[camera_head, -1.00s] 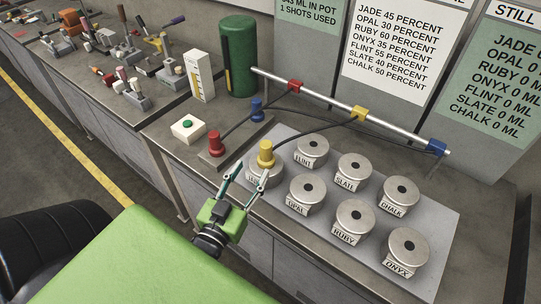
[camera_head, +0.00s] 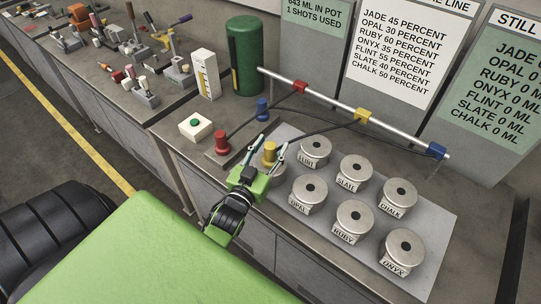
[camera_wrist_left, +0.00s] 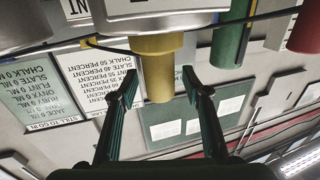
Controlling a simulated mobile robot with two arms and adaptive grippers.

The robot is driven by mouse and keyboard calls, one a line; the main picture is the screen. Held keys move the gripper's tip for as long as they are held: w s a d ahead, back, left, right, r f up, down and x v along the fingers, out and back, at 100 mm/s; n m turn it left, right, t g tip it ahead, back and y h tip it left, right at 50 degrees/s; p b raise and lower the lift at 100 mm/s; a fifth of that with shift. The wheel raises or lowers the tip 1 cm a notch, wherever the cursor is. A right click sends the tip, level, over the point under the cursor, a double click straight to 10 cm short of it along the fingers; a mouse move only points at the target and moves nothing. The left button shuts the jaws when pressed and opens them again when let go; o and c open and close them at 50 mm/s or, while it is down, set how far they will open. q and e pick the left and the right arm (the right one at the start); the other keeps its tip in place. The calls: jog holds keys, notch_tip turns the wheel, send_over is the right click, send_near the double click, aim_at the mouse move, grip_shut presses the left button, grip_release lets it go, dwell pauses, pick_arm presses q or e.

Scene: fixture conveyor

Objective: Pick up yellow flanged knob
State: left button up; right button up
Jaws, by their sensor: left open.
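The yellow flanged knob (camera_head: 269,152) stands upright near the left end of the grey jar tray, partly behind my left gripper (camera_head: 272,148). In the left wrist view, which looks upside down, the yellow knob (camera_wrist_left: 157,68) hangs from a grey metal body (camera_wrist_left: 150,22). My left gripper (camera_wrist_left: 157,82) is open and empty there, with one fingertip on each side of the knob's free end and visible gaps between. No grip on the knob shows. My right gripper is not in view.
A red knob (camera_head: 222,142) stands just left of the yellow one, and a blue knob (camera_head: 262,110) behind. Lidded jars such as OPAL (camera_head: 309,190) and FLINT (camera_head: 315,148) sit close on the right. A rail (camera_head: 330,100) with hoses runs behind.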

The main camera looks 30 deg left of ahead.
pick_arm(q)
jog(key=shift+s, duration=0.1)
jog(key=shift+c, duration=0.4)
grip_shut()
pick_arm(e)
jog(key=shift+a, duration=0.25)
pick_arm(q)
jog(key=shift+r, duration=0.1)
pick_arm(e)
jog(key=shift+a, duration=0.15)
